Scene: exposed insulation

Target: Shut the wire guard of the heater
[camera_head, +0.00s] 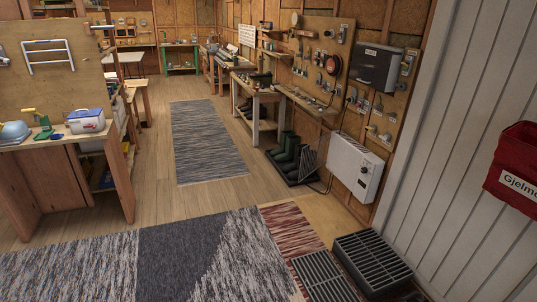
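The heater (355,168) is a white box low on the right-hand wall, with a small dial panel near its right end. A thin dark mesh panel (311,158), which looks like the wire guard, stands out from the heater's left end towards the green boots. The white front of the heater is uncovered. The guard's hinge and latch are too small to make out. My gripper is not in view.
Green boots (287,147) stand on a dark tray left of the heater. A black slatted crate (372,262) and a floor grate (323,276) lie in front. A workbench (72,150) stands at left. Rugs (205,140) cover the open floor between. A red bin (514,165) hangs at right.

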